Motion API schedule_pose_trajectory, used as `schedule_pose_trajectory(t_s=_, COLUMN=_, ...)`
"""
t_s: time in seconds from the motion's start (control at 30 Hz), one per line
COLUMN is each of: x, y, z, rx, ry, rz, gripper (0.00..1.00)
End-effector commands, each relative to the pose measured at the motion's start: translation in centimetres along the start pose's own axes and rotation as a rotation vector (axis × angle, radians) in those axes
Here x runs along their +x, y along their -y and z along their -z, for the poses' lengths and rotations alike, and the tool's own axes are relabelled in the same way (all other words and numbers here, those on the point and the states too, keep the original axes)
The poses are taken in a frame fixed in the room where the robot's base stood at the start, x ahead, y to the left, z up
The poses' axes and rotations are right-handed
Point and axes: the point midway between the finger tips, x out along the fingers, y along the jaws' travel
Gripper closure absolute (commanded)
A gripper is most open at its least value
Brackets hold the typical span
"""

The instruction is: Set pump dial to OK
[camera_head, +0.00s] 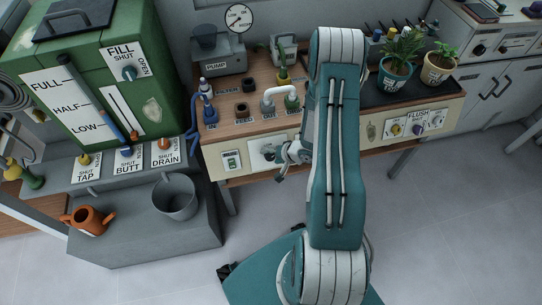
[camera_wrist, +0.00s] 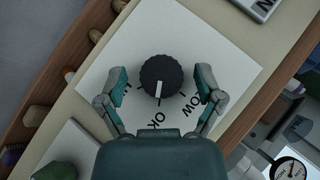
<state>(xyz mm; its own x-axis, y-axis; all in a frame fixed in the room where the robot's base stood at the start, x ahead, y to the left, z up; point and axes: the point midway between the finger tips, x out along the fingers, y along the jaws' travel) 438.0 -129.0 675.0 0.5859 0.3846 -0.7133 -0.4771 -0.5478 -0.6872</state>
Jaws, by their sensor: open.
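The pump dial (camera_wrist: 161,74) is a round black knob with a white pointer line, on a white plate (camera_wrist: 200,40) marked LOW, OK and a partly hidden third label. The pointer line faces down in the wrist view, toward the OK label. My gripper (camera_wrist: 162,82) is open, with one finger on each side of the dial and visible gaps between. In the head view, my gripper (camera_head: 283,154) is at the bench front by the white plate (camera_head: 257,160); the dial is mostly hidden there.
The pump (camera_head: 217,66) and a round gauge (camera_head: 239,17) stand at the bench back. A switch panel (camera_head: 232,160) is left of the plate. Pipes (camera_head: 291,103) and potted palms (camera_head: 397,70) stand on the bench. The floor in front is clear at right.

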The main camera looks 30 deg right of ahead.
Motion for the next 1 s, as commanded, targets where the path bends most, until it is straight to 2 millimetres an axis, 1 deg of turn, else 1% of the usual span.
schedule_pose_trajectory(t_s=0.13, x=-0.1, y=0.0, z=-0.1, rx=-0.001, ry=0.001, rz=0.001, gripper=0.14)
schedule_pose_trajectory(t_s=0.23, x=-0.8, y=0.0, z=0.1, rx=0.000, ry=-0.002, rz=0.001, gripper=0.14)
schedule_pose_trajectory(t_s=0.37, x=-3.1, y=0.0, z=0.1, rx=0.001, ry=-0.004, rz=0.001, gripper=0.14)
schedule_pose_trajectory(t_s=0.6, x=-8.1, y=-0.1, z=0.2, rx=0.001, ry=-0.004, rz=0.000, gripper=0.14)
schedule_pose_trajectory(t_s=0.7, x=-9.9, y=-0.1, z=0.2, rx=0.001, ry=-0.003, rz=0.000, gripper=0.14)
schedule_pose_trajectory(t_s=0.83, x=-11.3, y=-0.1, z=0.2, rx=0.002, ry=-0.002, rz=0.000, gripper=0.14)
schedule_pose_trajectory(t_s=1.0, x=-11.9, y=-0.1, z=0.1, rx=0.001, ry=0.002, rz=0.000, gripper=0.14)
